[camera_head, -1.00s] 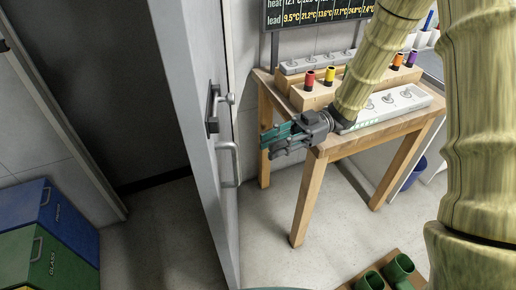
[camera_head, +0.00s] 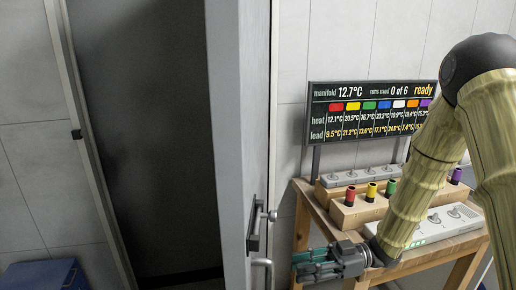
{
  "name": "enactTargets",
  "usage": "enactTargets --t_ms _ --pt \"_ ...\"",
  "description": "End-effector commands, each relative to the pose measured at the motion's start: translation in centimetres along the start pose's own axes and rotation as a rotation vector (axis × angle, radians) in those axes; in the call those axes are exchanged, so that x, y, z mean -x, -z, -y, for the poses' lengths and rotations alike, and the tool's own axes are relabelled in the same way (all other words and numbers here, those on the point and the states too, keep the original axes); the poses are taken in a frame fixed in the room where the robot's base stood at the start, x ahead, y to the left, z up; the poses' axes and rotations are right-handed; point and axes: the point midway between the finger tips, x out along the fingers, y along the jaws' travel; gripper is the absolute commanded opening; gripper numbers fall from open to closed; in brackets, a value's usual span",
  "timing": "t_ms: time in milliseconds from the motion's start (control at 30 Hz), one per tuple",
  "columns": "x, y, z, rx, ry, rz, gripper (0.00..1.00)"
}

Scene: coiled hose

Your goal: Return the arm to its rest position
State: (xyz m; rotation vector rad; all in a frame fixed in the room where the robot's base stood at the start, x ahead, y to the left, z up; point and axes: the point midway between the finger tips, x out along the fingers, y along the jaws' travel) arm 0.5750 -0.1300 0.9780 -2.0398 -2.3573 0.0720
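My gripper (camera_head: 312,265) is at the lower middle, in front of the left end of a wooden table. Its teal and grey fingers point left, towards the door edge. I see nothing held in it. The fingers overlap from this angle, so I cannot tell whether they are open or shut. My arm comes down from the upper right and hides part of the table top.
A grey door (camera_head: 238,150) with handles stands just left of the gripper. The wooden table (camera_head: 318,212) bears coloured plugs and white switch strips (camera_head: 362,175). A display board (camera_head: 365,112) hangs behind. A blue bin (camera_head: 40,274) is at lower left.

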Motion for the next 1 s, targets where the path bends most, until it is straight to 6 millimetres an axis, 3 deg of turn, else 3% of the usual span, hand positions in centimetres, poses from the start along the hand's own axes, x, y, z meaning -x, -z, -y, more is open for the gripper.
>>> enactTargets --t_ms 100,300,533,767,1000 --pt "-1.5 -3.6 -1.6 -0.063 -0.155 0.024 0.25" --pt "-2.5 -10.1 -3.6 -0.189 -0.411 0.102 0.25" --pt "-1.9 -18.6 -3.3 -0.376 -0.681 0.242 0.25" --pt "0.0 -27.3 0.6 -0.601 -0.915 0.428 0.25" --pt "2.3 -35.0 8.4 -0.868 -1.116 0.659 0.25"
